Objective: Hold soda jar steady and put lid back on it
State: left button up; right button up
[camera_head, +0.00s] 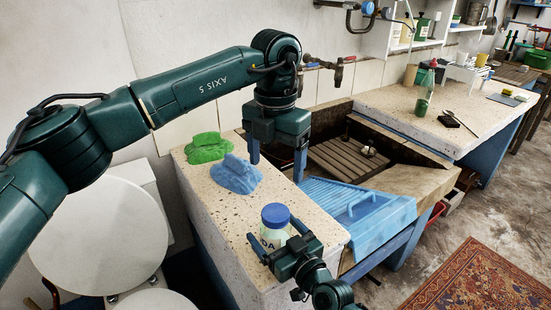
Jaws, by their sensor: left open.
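The soda jar (275,236), pale with dark letters, stands upright near the front end of the speckled stone counter. A blue lid (275,214) sits level on its top; I cannot tell whether it is screwed tight. My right gripper (274,237) comes from the lower right with one finger on each side of the jar's body and appears shut on it, though its hand hides the jar's lower part. My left gripper (277,168) is open and empty, pointing down above the counter, behind and higher than the jar.
A blue drainboard (358,208) lies to the right, before the trough (340,158). A green bottle (424,92) stands on the far counter.

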jog(key=v, duration=1.3)
jog(key=shift+s, duration=0.1)
